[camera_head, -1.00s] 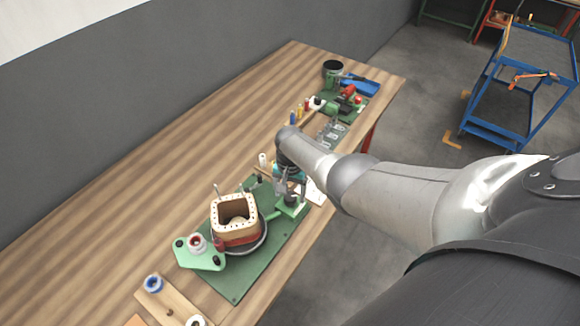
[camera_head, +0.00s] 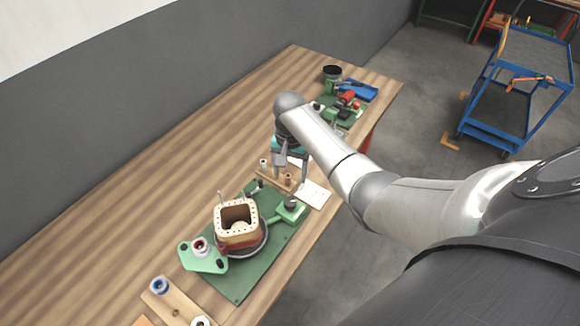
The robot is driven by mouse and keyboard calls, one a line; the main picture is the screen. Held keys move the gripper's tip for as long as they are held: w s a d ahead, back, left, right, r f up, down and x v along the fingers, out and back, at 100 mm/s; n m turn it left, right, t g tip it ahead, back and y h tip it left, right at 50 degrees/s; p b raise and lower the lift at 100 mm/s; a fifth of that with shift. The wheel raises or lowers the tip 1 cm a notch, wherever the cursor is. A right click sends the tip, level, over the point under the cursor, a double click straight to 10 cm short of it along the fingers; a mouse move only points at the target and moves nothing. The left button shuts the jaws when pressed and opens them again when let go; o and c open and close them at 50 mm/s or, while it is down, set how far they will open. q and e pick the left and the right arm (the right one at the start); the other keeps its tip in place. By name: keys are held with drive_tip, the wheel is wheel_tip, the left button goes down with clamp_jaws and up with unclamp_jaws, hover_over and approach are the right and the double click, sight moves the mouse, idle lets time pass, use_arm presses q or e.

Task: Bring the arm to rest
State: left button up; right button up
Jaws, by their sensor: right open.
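My right arm reaches in from the right, over the front edge of the wooden workbench (camera_head: 150,160). My right gripper (camera_head: 290,179) points down and is open, with nothing seen between its fingers. It hangs at a small wooden rack with pegs (camera_head: 270,178), behind the green winding fixture; I cannot tell if it touches the rack. The square tan coil former (camera_head: 238,213) stands on the green base plate (camera_head: 236,283), nearer than the gripper. My left gripper is not in view.
A green bracket with a red and white spool (camera_head: 203,254) and a wooden strip with a blue spool (camera_head: 159,286) lie at the near end. A white card (camera_head: 314,194) lies beside the gripper. Far tools and a blue tray (camera_head: 358,90) stand behind. A blue cart (camera_head: 520,85) stands on the floor.

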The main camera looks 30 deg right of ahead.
drive_tip(key=shift+r, duration=0.7)
drive_tip(key=s+a+f+n+t, duration=0.25)
drive_tip(key=s+a+n, duration=0.45)
drive_tip(key=s, duration=0.4)
drive_tip(key=s+a+r+n, duration=0.2)
drive_tip(key=s+r, duration=0.2)
drive_tip(key=s, duration=0.2)
drive_tip(key=s+a+r+n, duration=0.3)
drive_tip(key=s, duration=0.4)
wheel_tip(320, 180, down, 33)
drive_tip(key=s+b, duration=0.1)
drive_tip(key=b, duration=1.1)
drive_tip(key=s+d+f+b, duration=0.1)
drive_tip(key=s+f+b, duration=0.4)
drive_tip(key=f, duration=0.8)
drive_tip(key=s+d+f+g+b, duration=0.1)
drive_tip(key=s+d+f+b, duration=0.1)
drive_tip(key=s+f+b, duration=0.4)
drive_tip(key=s+f, duration=0.5)
drive_tip(key=f, duration=0.2)
drive_tip(key=shift+b, duration=0.3)
